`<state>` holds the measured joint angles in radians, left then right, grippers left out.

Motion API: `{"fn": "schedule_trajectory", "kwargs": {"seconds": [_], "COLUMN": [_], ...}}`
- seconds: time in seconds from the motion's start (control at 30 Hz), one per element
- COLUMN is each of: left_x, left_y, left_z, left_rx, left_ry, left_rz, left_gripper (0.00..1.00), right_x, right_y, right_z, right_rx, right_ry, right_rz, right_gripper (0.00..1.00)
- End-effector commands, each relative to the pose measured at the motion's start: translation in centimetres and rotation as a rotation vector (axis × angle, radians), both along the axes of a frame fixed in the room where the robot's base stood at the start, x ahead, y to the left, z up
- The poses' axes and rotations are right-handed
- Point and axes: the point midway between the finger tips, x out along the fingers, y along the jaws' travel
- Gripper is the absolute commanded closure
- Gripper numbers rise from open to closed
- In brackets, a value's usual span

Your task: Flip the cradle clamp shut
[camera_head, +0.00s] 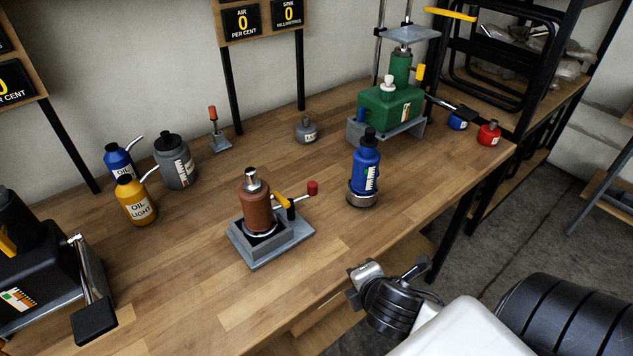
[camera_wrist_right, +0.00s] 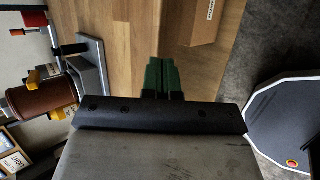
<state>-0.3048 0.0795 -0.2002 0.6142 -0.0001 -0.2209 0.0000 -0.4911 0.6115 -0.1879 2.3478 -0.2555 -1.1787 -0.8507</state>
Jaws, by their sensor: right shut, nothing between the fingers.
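A grey cradle (camera_head: 268,243) stands on the wooden bench with a brown cylinder (camera_head: 257,205) upright in it. Beside the cylinder, on the right, are a yellow piece (camera_head: 282,201), a black upright and a lever ending in a red knob (camera_head: 312,187). The lever sticks out to the right, away from the cylinder. In the right wrist view the cradle (camera_wrist_right: 92,68), cylinder (camera_wrist_right: 42,99) and red knob (camera_wrist_right: 16,32) show at the left. My right gripper (camera_wrist_right: 162,66) is shut and empty, apart from the cradle, near the bench's front edge. My left gripper is not in view.
A blue bottle (camera_head: 366,165) stands right of the cradle. Oil cans (camera_head: 137,200) and a grey jug (camera_head: 176,162) stand to the left, a green press (camera_head: 391,106) behind right. A black machine (camera_head: 38,262) is at the left edge. Bench in front of the cradle is clear.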

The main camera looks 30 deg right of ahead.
Motion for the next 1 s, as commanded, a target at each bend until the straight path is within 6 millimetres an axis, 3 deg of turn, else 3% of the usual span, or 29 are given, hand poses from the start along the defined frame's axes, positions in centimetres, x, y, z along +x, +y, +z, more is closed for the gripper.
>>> {"fn": "schedule_trajectory", "kwargs": {"seconds": [0.17,0.7,1.0], "left_x": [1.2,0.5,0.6], "left_y": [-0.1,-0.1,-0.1], "left_z": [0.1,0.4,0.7], "left_rx": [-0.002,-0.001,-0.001], "left_ry": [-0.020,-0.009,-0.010], "left_rz": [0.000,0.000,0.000], "left_gripper": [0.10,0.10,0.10], "right_x": [1.3,5.1,7.1], "right_y": [-1.0,-1.2,-1.3], "right_z": [1.8,10.2,10.2], "right_rx": [-0.209,-1.133,-1.201], "right_ry": [-0.025,-0.108,-0.112], "right_rz": [0.180,0.845,0.879], "right_gripper": [1.00,1.00,1.00]}}
